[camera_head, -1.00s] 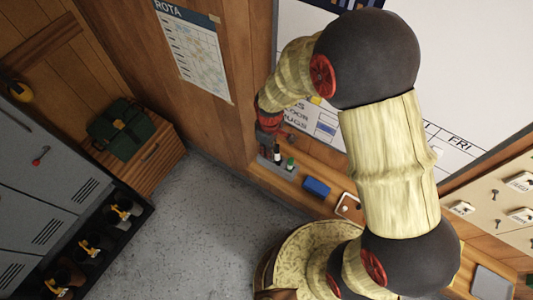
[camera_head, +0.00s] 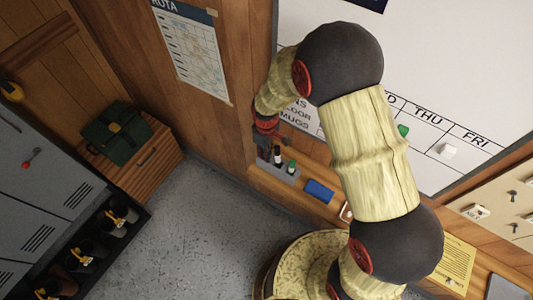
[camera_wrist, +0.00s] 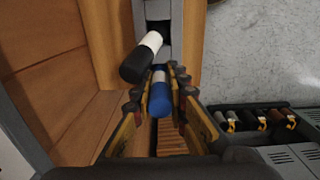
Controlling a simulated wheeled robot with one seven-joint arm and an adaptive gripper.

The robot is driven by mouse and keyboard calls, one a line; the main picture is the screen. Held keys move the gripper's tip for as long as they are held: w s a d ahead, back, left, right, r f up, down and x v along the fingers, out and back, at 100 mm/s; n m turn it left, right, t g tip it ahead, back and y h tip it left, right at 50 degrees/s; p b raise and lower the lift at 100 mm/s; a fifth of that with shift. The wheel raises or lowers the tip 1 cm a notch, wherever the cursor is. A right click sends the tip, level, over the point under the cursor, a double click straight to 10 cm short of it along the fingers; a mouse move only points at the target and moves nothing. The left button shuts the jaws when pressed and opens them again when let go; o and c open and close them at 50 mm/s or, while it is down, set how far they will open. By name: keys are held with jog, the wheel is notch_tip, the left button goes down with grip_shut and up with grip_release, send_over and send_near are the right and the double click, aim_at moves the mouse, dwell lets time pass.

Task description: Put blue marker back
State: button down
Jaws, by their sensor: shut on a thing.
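The blue marker (camera_wrist: 159,101) has a blue cap and a pale body and is between my gripper's fingers (camera_wrist: 160,88) in the wrist view. My gripper is shut on it. The grey marker holder (camera_wrist: 176,28) is just beyond. A black-and-white marker (camera_wrist: 143,58) stands out of the holder, close beside the blue one. I cannot tell whether the blue marker's far end is inside a slot. In the head view my gripper (camera_head: 267,133) is over the left end of the holder (camera_head: 268,166). The blue marker is not discernible there.
A black marker (camera_head: 277,156) and a green marker (camera_head: 291,168) are in the holder. A blue eraser (camera_head: 318,191) lies to its right on the wooden ledge. The whiteboard (camera_head: 450,65) is behind my arm. A locker (camera_head: 40,165) and a green bag (camera_head: 116,132) are at left.

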jog(key=c, duration=1.8)
grip_release()
jog(key=shift+f, duration=0.1)
jog(key=shift+o, duration=0.2)
notch_tip(320, 180, up, 12)
jog(key=shift+r, duration=0.5)
jog(key=s+d+r+m+t, duration=0.2)
jog(key=s+d+r+m, duration=0.3)
jog(key=r, duration=0.5)
jog(key=s+d+r+m+t, duration=0.2)
jog(key=s+d+r, duration=0.45)
jog(key=r, duration=0.45)
jog(key=s+d+r+m+t, duration=0.1)
jog(key=s+d+r+m, duration=0.1)
jog(key=s, duration=0.6)
jog(key=shift+s+d+r+m+t, duration=0.3)
jog(key=shift+d+r+m, duration=0.1)
jog(key=shift+r+m, duration=0.25)
